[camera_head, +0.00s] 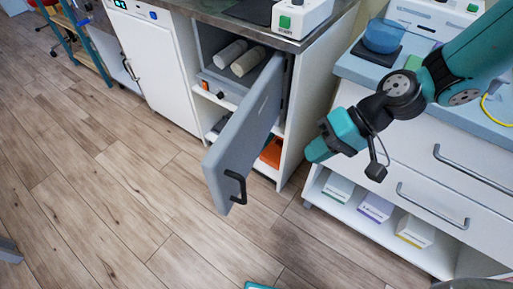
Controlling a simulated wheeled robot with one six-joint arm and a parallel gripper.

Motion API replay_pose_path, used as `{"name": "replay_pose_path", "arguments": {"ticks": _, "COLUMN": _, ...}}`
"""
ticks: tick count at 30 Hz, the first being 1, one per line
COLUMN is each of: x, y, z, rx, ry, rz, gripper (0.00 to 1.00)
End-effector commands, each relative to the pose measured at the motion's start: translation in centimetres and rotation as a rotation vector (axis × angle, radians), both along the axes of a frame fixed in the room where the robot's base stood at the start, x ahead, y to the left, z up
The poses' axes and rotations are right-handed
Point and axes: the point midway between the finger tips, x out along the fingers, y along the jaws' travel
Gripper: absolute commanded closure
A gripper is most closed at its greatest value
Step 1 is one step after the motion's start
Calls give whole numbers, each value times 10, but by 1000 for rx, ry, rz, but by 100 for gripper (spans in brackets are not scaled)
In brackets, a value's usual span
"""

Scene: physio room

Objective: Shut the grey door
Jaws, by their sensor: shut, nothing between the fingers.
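The grey door (243,139) hangs open from a low white cabinet (300,122) in the middle of the head view. It swings out towards the viewer, hinged on the cabinet's right side. A black handle (236,186) is on its face near the lower free end. My gripper (312,153), teal and dark grey, is to the right of the door, in front of the gap beside the white drawer unit. It is shut and empty, and apart from the door. The cabinet's inside shows, with two pale rolls (240,58) on the upper shelf.
A white drawer unit (420,165) with grey handles stands at the right, with several small boxes on its bottom shelf (350,204). A closed white appliance (160,65) stands left of the cabinet.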

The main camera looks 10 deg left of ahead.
Motion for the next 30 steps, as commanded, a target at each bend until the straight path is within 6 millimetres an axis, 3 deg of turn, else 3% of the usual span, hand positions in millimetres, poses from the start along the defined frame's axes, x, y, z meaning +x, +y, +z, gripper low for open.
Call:
{"name": "replay_pose_path", "arguments": {"ticks": 1, "x": 0, "y": 3, "z": 6, "rx": 8, "ry": 22, "rz": -9, "gripper": 100}}
{"name": "replay_pose_path", "arguments": {"ticks": 8, "x": -1, "y": 12, "z": -9, "rx": 28, "ry": 50, "rz": -28, "gripper": 100}}
{"name": "replay_pose_path", "arguments": {"ticks": 23, "x": -30, "y": 76, "z": -76, "rx": 27, "ry": 49, "rz": -25, "gripper": 100}}
{"name": "replay_pose_path", "arguments": {"ticks": 30, "x": -42, "y": 105, "z": -74, "rx": 28, "ry": 46, "rz": -27, "gripper": 100}}
